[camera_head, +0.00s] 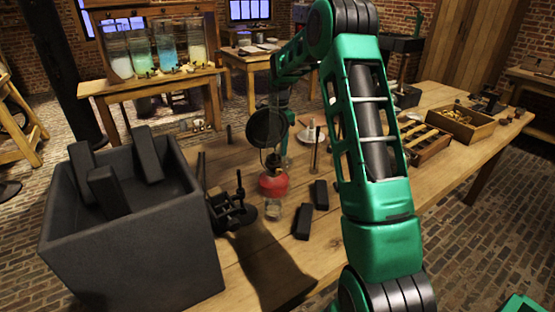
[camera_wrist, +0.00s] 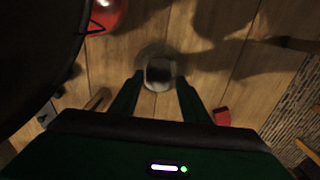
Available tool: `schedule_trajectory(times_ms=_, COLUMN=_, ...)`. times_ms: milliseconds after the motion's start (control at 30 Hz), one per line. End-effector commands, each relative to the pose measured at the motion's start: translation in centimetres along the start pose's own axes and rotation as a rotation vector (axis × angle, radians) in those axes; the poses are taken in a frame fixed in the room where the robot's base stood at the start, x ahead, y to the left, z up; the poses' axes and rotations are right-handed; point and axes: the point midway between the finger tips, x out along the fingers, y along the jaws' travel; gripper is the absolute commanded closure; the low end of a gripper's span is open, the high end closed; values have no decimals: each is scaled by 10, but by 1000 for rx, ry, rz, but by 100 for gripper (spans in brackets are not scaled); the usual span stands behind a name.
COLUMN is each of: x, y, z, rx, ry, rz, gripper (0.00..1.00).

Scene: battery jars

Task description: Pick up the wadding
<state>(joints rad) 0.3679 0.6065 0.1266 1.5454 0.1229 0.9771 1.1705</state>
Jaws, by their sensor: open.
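My gripper (camera_wrist: 160,77) points down at the table with its two fingers apart.
A grey box (camera_head: 150,245) with dark blocks stands at left. Two dark blocks (camera_head: 303,222) lie nearby. Wooden trays (camera_head: 463,128) sit right.

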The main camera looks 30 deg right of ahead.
Motion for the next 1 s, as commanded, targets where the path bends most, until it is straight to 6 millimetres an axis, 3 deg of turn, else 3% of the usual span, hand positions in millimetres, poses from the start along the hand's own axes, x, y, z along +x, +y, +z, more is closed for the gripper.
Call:
schedule_trajectory(times_ms=433, x=49, y=2, z=-4, rx=0, ry=-1, rz=3, gripper=58)
schedule_trajectory(times_ms=667, x=52, y=2, z=-4, rx=0, ry=0, rz=0, gripper=58)
schedule_trajectory(times_ms=700, x=52, y=2, z=-4, rx=0, ry=0, rz=0, gripper=60)
schedule_trajectory(times_ms=833, x=52, y=2, z=-4, rx=0, ry=0, rz=0, gripper=88)
schedule_trajectory(times_ms=1000, x=52, y=2, z=-4, rx=0, ry=0, rz=0, gripper=92)
